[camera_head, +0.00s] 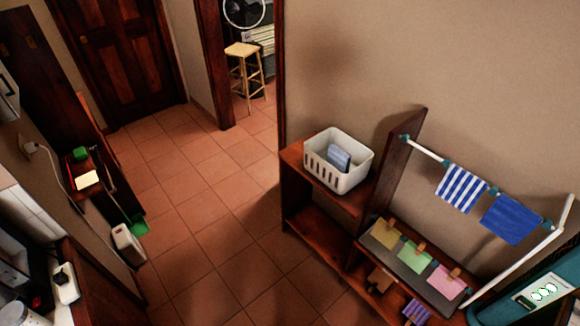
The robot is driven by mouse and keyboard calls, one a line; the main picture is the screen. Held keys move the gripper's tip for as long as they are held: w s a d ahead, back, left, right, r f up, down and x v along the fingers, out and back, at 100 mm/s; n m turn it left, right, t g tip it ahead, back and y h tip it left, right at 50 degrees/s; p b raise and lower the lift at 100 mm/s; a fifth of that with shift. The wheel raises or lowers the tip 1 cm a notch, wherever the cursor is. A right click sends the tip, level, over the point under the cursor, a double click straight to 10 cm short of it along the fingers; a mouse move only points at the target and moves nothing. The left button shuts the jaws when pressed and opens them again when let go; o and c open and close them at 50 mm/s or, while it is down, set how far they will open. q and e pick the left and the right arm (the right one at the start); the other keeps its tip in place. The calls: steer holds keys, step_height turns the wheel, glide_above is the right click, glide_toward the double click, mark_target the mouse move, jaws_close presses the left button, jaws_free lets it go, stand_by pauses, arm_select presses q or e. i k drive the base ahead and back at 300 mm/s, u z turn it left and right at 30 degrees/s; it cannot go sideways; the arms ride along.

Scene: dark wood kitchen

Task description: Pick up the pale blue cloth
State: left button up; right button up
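A blue cloth (338,157), which looks like the pale blue one, lies folded inside a white slotted basket (337,183). The basket's walls hide its lower part. The basket stands on top of a low reddish wood shelf unit (293,155) against the wall. Neither of my grippers shows in the head view, so I cannot see whether they are open or shut.
Right of the basket, a white rail (425,148) holds a striped cloth (461,188) and a dark blue cloth (511,219). Below hang clipped yellow, green and pink cloths (447,282). A teal object (500,309) is at lower right. Tiled floor (215,220) left of the shelf is clear.

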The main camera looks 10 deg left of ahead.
mark_target(338, 158)
steer(key=u, duration=0.75)
steer(key=i, duration=0.55)
steer(key=u, duration=0.5)
steer(key=i, duration=1.35)
steer(key=z, duration=0.65)
steer(key=i, duration=0.8)
steer(key=z, duration=0.8)
